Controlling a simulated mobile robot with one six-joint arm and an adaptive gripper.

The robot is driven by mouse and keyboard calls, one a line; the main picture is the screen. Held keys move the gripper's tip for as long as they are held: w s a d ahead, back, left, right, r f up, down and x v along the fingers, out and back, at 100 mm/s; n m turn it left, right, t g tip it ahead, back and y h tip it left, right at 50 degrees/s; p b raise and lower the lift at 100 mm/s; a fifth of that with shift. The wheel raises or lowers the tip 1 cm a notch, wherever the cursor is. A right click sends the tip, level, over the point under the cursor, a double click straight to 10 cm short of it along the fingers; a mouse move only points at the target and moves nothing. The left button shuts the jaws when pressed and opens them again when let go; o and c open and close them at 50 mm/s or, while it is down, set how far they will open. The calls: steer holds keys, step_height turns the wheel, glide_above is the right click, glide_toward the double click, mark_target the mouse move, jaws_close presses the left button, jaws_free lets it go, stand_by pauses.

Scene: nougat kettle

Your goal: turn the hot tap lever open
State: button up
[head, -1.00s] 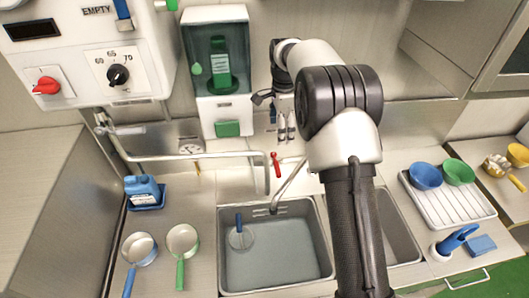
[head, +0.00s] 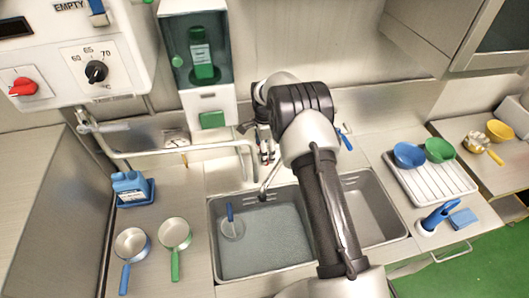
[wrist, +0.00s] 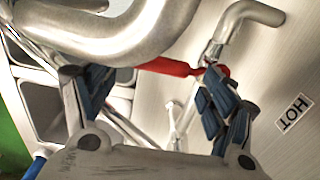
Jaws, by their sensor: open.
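The red hot tap lever (wrist: 168,67) shows in the wrist view, lying crosswise just beyond my fingertips. Its right end meets the tap body, close behind my right finger. A HOT label (wrist: 295,113) is on the steel surface to the right. My gripper (wrist: 146,82) is open, with blue-padded fingers apart and nothing held between them. In the head view, my gripper (head: 260,140) is down at the taps behind the sink, and the hot lever is mostly hidden there. The blue lever (head: 344,138) stands to the right of my arm.
A thick curved steel pipe (wrist: 110,35) passes close to the lever and my left finger. The sink (head: 265,248) lies in front. A wall pipe (head: 190,149) runs left of the taps. A dispenser (head: 198,60) stands behind on the left. A drying tray (head: 430,184) with bowls is at right.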

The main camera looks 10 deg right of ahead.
steer(key=shift+f, duration=1.05)
steer(key=shift+c, duration=0.6)
